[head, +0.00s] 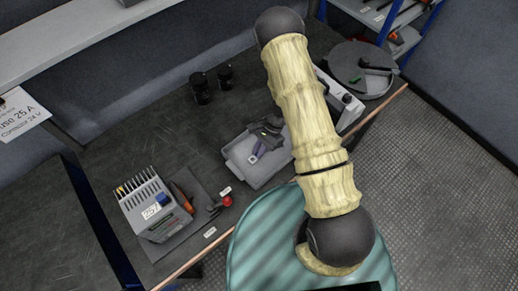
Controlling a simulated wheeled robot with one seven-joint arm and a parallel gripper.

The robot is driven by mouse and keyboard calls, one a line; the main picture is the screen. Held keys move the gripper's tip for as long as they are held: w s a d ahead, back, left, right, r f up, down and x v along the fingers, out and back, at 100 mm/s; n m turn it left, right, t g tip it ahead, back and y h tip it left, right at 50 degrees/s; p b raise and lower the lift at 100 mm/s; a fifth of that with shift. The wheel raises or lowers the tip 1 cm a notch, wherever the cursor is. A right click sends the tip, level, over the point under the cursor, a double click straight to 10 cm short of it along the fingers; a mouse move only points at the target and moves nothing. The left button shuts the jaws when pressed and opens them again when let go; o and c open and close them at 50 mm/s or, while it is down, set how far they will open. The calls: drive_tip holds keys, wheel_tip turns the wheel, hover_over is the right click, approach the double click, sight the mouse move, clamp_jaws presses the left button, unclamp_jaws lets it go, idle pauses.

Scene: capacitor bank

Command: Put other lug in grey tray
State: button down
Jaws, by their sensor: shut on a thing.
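The grey tray (238,168) stands near the middle of the bench, close to its front edge. My gripper (261,146) is over the tray, reaching in from its upper right side, with my pale arm just to the right. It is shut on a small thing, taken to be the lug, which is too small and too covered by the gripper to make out. No other lug can be made out.
Two black cylinders (201,87) stand behind. A round grey tub (361,69) is at the back right. Bare bench lies left of the tray.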

drive_tip(key=shift+f+b, duration=0.35)
drive_tip(key=shift+f, duration=0.05)
drive_tip(key=c, duration=1.5)
unclamp_jaws()
drive_tip(key=shift+r, duration=0.1)
drive_tip(key=shift+r+p, duration=0.4)
drive_tip(key=shift+p, duration=0.05)
drive_tip(key=shift+w+d+r, duration=0.2)
drive_tip(key=shift+r, duration=0.05)
drive_tip(key=b+v, duration=0.1)
drive_tip(key=v, duration=1)
drive_tip(key=shift+r+b, duration=0.1)
drive_tip(key=shift+b, duration=0.3)
